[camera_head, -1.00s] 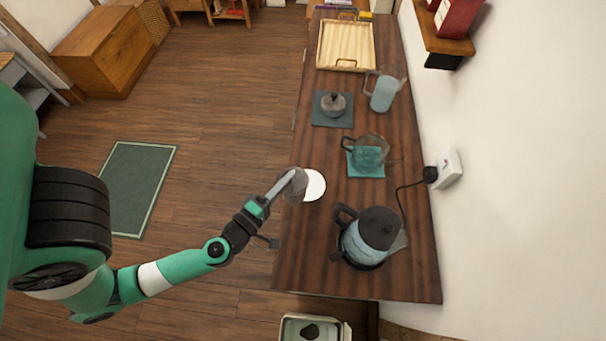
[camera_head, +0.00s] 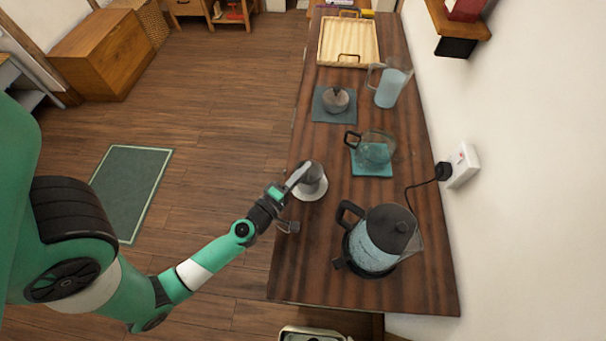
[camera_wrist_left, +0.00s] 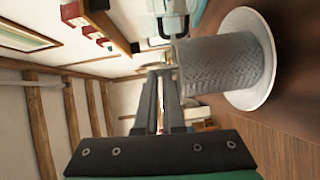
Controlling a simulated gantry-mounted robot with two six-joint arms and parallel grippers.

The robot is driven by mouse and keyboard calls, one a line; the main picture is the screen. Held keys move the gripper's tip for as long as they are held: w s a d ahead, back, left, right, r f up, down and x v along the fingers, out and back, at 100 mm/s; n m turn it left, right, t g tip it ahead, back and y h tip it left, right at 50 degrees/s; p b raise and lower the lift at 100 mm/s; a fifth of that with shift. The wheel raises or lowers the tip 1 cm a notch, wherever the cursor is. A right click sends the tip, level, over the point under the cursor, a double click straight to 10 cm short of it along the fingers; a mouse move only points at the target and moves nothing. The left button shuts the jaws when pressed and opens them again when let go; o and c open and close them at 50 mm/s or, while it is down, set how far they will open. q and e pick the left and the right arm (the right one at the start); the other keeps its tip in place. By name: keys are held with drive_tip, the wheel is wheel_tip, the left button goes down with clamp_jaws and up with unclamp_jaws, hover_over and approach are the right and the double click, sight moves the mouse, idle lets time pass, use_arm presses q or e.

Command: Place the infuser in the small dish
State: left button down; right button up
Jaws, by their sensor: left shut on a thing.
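The infuser (camera_head: 312,174) is a grey mesh cylinder; it also shows large in the left wrist view (camera_wrist_left: 222,65). The small dish (camera_head: 310,193) is a round white plate near the left edge of the wooden counter. My left gripper (camera_head: 297,177) is shut on the infuser at its upper rim side. In the left wrist view the gripper's fingers (camera_wrist_left: 163,90) reach to the infuser, and its lower end is over the white dish (camera_wrist_left: 262,85). The infuser looks upright; I cannot tell whether it touches the dish. My right gripper is not in view.
A kettle (camera_head: 378,237) stands in front on the counter (camera_head: 320,265), its cord running to a wall socket. A glass pot (camera_head: 376,150) on a teal mat, a lidded grey pot (camera_head: 336,101), a glass jug (camera_head: 391,86) and a wooden tray (camera_head: 349,42) stand farther back.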

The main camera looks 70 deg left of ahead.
use_arm(q)
drive_tip(key=shift+f, duration=0.15)
drive_tip(key=c, duration=1)
unclamp_jaws()
drive_tip(key=v, duration=0.4)
drive_tip(key=b+v, duration=0.1)
drive_tip(key=v, duration=0.7)
drive_tip(key=shift+a+r+b, duration=0.1)
drive_tip(key=shift+r+b, duration=0.25)
drive_tip(key=shift+b, duration=0.05)
